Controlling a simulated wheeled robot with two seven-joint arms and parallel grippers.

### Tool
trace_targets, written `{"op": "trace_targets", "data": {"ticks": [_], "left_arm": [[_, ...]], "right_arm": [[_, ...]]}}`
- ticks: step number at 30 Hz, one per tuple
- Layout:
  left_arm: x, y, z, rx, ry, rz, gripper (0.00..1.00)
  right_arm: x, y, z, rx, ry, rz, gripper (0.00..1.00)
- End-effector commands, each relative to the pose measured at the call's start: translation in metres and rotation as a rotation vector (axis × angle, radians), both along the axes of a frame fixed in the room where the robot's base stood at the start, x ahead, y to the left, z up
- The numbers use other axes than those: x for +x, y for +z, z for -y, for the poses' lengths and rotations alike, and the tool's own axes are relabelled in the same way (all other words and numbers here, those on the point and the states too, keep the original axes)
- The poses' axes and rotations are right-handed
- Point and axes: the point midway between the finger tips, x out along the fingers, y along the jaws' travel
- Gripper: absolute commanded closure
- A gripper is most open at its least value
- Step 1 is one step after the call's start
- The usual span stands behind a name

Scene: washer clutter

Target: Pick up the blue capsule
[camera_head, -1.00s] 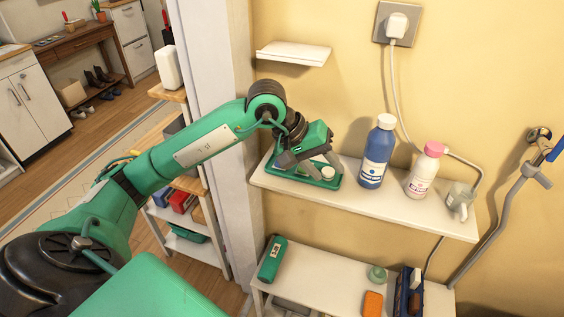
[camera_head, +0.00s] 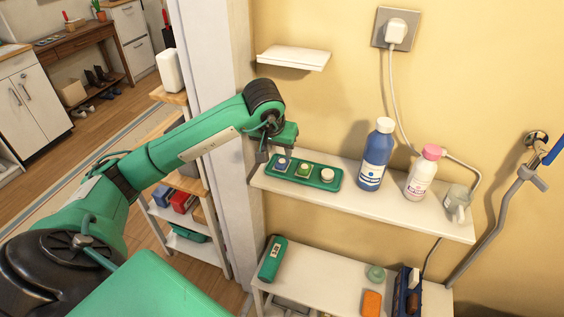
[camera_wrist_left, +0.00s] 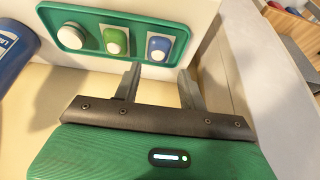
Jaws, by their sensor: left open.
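The blue capsule (camera_head: 282,162) sits in the left compartment of a green tray (camera_head: 315,173) on the upper shelf. In the left wrist view the blue capsule (camera_wrist_left: 158,47) is at the tray's right end, beside a green capsule (camera_wrist_left: 116,41) and a round white piece (camera_wrist_left: 73,36). My left gripper (camera_head: 262,161) is at the tray's left end, partly hidden by its own wrist. In the left wrist view my left gripper (camera_wrist_left: 158,76) is open and empty, its fingertips pointing toward the blue capsule and apart from it. My right gripper is out of view.
A blue bottle (camera_head: 376,155) and a pink-capped white bottle (camera_head: 422,173) stand right of the tray, with a mug (camera_head: 457,205) farther right. A door-frame post (camera_head: 222,130) stands close left of the shelf. A lower shelf (camera_head: 327,278) holds several items.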

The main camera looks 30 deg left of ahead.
Motion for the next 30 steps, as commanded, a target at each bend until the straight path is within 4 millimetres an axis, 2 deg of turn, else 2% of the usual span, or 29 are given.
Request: {"op": "trace_targets", "data": {"ticks": [7,13,18,26,30], "left_arm": [[0.005,-0.011,0.001,-0.002,-0.001,-0.002,0.58],[0.012,-0.033,0.001,-0.003,0.001,-0.003,0.58],[0.019,-0.050,-0.001,-0.002,0.001,-0.002,0.58],[0.021,-0.053,-0.002,0.001,-0.001,0.001,0.58],[0.021,-0.053,-0.002,0.001,-0.001,0.001,0.82]], "right_arm": [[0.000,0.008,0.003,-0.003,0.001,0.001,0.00],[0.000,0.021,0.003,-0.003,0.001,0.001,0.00],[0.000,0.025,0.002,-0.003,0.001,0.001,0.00],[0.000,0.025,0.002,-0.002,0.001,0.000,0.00],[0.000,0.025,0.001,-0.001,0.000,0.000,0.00]]}}
